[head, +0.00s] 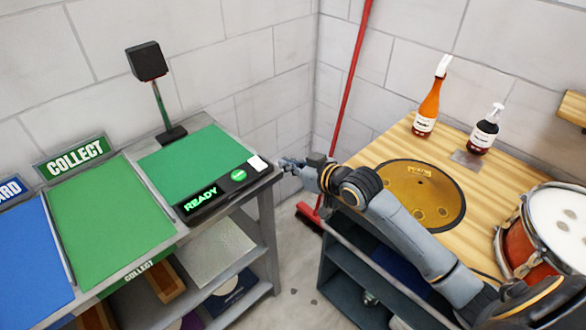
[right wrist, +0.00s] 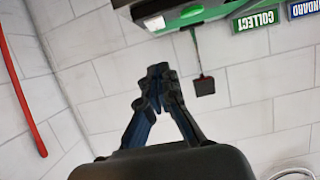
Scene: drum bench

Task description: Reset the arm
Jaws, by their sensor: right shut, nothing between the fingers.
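My right arm reaches in from the lower right of the head view. Its gripper (head: 287,163) is beside the right corner of the green-topped bench, close to a white button (head: 257,163) on the black panel (head: 212,193) that reads READY. Whether it touches the bench edge I cannot tell. In the right wrist view the gripper's fingers (right wrist: 158,70) meet at the tips with nothing between them, and the bench shows upside down above them. My left gripper is not in view.
A round gold pad (head: 408,190), an orange bottle (head: 428,100), a dark pump bottle (head: 485,132) and a drum (head: 545,230) are on the wooden bench. A red broom handle (head: 352,70) leans in the corner. Green COLLECT (head: 105,215) and blue mats (head: 28,255) lie left.

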